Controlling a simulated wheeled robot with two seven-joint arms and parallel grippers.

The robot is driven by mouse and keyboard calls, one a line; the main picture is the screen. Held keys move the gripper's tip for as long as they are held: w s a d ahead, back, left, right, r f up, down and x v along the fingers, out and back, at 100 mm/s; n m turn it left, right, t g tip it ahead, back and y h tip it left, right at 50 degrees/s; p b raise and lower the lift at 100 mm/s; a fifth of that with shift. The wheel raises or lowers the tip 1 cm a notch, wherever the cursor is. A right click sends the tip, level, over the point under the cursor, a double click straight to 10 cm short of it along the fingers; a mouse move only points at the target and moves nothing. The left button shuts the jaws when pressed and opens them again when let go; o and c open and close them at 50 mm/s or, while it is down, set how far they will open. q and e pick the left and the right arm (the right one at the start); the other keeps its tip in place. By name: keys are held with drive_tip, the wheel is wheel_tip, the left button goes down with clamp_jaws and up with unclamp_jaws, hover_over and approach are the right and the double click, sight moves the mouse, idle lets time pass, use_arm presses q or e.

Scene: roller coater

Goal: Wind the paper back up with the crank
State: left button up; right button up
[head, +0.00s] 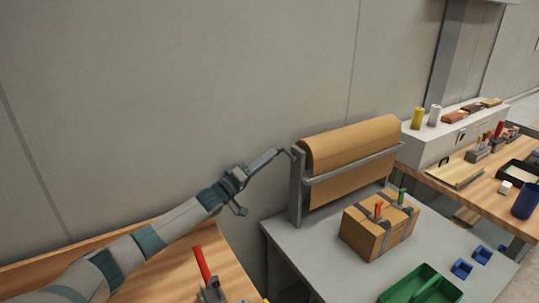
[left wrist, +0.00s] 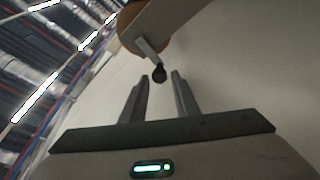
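The brown paper roll (head: 350,142) sits in a grey stand (head: 297,190) on the grey table, with paper hanging below its front bar. Its brown end also shows in the left wrist view (left wrist: 129,30). The crank's dark knob (left wrist: 159,73) is at my left gripper's fingertips; the crank arm (left wrist: 148,52) runs up from it. My left gripper (head: 277,153) reaches the left end of the stand. Its fingers are apart, one on each side of the knob, with gaps visible; I cannot tell how deep the knob sits between them. My right gripper is out of view.
A strapped cardboard box (head: 372,236) stands before the roll, with small red and green-handled tools on top. A green bin (head: 412,293) and blue bins (head: 461,268) are nearer. A red-handled tool (head: 203,265) stands on the left wooden bench. The wall is close behind.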

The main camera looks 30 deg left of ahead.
use_arm(q)
drive_tip(key=shift+w+d+r, duration=0.15)
drive_tip(key=shift+w+d, duration=0.05)
drive_tip(key=shift+w, duration=0.45)
clamp_jaws()
drive_tip(key=shift+n+p, duration=0.4)
drive_tip(key=shift+n, duration=0.2)
